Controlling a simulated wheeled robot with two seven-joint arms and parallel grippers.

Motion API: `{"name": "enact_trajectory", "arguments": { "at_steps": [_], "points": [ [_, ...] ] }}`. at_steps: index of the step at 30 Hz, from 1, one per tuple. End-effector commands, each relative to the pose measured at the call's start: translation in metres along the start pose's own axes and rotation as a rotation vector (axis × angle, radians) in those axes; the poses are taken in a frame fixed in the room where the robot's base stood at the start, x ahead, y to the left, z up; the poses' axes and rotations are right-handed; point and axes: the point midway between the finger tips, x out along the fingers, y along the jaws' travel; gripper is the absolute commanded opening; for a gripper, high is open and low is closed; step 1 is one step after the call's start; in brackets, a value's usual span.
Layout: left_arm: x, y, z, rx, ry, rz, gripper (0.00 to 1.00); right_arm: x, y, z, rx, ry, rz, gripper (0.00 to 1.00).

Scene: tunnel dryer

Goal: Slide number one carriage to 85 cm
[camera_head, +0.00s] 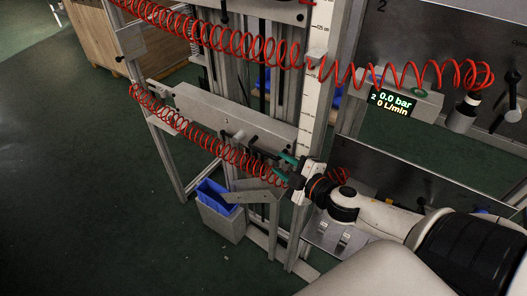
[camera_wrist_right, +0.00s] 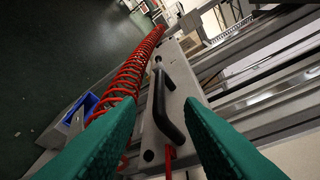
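My right gripper (camera_head: 284,167) has green fingers and is open at the carriage's lower right end. In the right wrist view the carriage's black bar handle (camera_wrist_right: 166,106) shows between the two spread fingers (camera_wrist_right: 160,104). The handle looks ungripped, and its depth relative to the fingertips is unclear. My left gripper is not in view.
Red coiled hoses (camera_head: 190,129) hang along and above the carriage. A grey bin with a blue liner (camera_head: 212,196) stands below it. A wooden crate (camera_head: 95,40) stands behind; green floor at left is open.

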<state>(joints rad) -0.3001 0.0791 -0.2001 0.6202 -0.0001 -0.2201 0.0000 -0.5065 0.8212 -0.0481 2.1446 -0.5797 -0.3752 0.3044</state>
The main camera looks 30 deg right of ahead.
Motion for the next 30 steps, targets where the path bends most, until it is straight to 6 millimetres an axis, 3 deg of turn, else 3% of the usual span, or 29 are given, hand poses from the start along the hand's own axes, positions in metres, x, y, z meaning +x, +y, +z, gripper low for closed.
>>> {"name": "enact_trajectory", "arguments": {
  "at_steps": [15, 21, 30],
  "points": [
    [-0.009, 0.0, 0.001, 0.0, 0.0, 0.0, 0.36, 0.074, -0.001, 0.0, 0.001, 0.0, -0.002, 0.34],
    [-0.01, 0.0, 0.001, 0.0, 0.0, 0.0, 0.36, 0.086, 0.0, 0.0, 0.0, -0.001, -0.001, 0.34],
    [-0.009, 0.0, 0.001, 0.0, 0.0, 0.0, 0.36, 0.088, 0.0, 0.0, 0.0, 0.0, 0.0, 0.34]
  ]
}}
